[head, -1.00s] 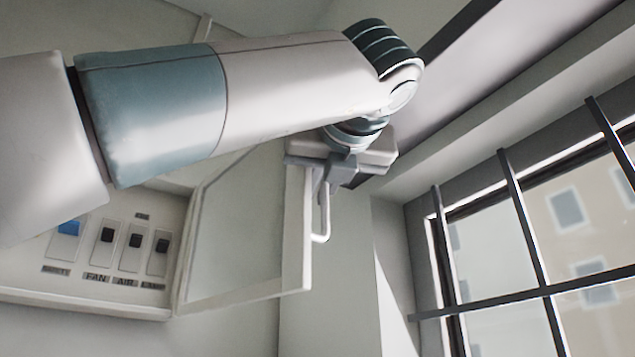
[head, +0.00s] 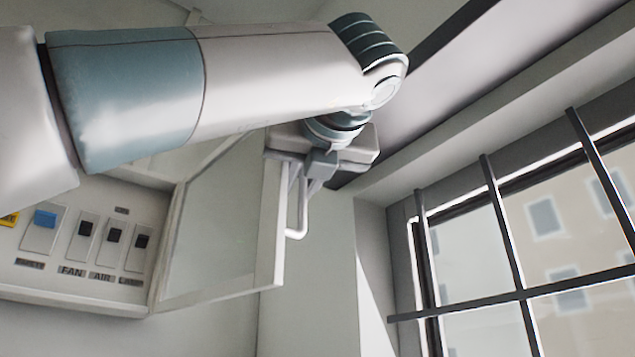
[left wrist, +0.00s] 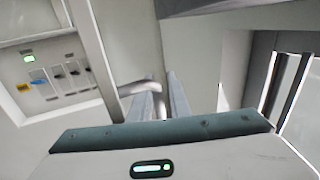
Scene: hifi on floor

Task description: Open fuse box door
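The fuse box (head: 115,192) is on the wall at the left in the head view, with its switches exposed. Its door (head: 215,230), a pale frame around a flat panel, stands swung well out to the right. The white handle (head: 302,205) is on the door's free edge; it also shows in the left wrist view (left wrist: 138,88). My left gripper (head: 314,178) is at the handle's upper part. In the left wrist view its two fingers (left wrist: 162,103) lie on either side of the handle and appear closed on it. My right gripper is in neither view.
A window with dark bars (head: 515,240) is at the right, beside a wall corner. A dark-edged beam (head: 440,110) runs above, close to my left wrist.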

